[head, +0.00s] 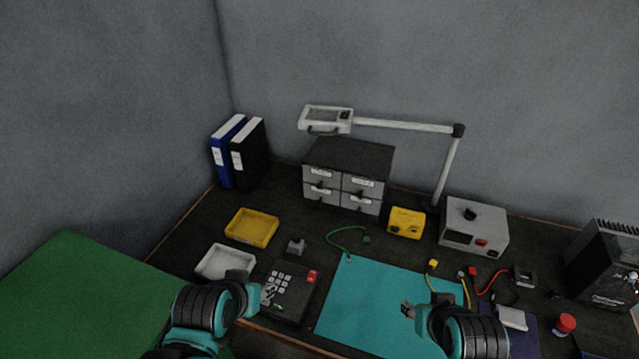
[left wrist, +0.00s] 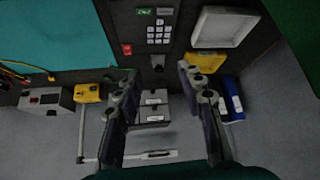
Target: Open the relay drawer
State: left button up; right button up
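The grey drawer cabinet (head: 347,176) stands at the back of the bench against the wall. It has several small drawers with white labels and dark handles; all look shut. The labels are too small to read, so I cannot tell which is the relay drawer. The labelled drawer fronts also show in the left wrist view (left wrist: 152,108), between my fingers but farther off. My left gripper (head: 268,292) is over the front of the bench by the keypad device, well short of the cabinet; its fingers are apart and empty (left wrist: 158,72). My right gripper (head: 407,309) is over the turquoise mat, its fingers too small to judge.
A magnifier lamp (head: 326,119) reaches over the cabinet. A yellow tray (head: 252,227), white tray (head: 225,262), keypad device (head: 287,288) and small grey block (head: 296,246) lie left of the turquoise mat (head: 375,286). A yellow box (head: 406,222) stands right of the cabinet.

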pick_arm(q)
jog(key=w+d+r+t+h, duration=0.1)
jog(key=w+d+h, duration=0.15)
jog(key=w, duration=0.65)
jog(key=w+d+r+t+h, duration=0.1)
jog(key=w+d+r, duration=0.15)
jog(key=w, duration=0.65)
jog(key=t+h, duration=0.1)
jog(key=t, duration=0.2)
send_near(318, 186)
jog(key=w, duration=0.1)
jog(key=x, duration=0.2)
jog(key=b+x, duration=0.1)
jog(key=x, duration=0.3)
jog(key=shift+s+d+f, duration=0.1)
jog(key=shift+f, duration=0.2)
jog(key=shift+w+d+f+b, duration=0.15)
jog(key=shift+w+d+b, duration=0.15)
jog(key=shift+w, duration=0.3)
grip_shut()
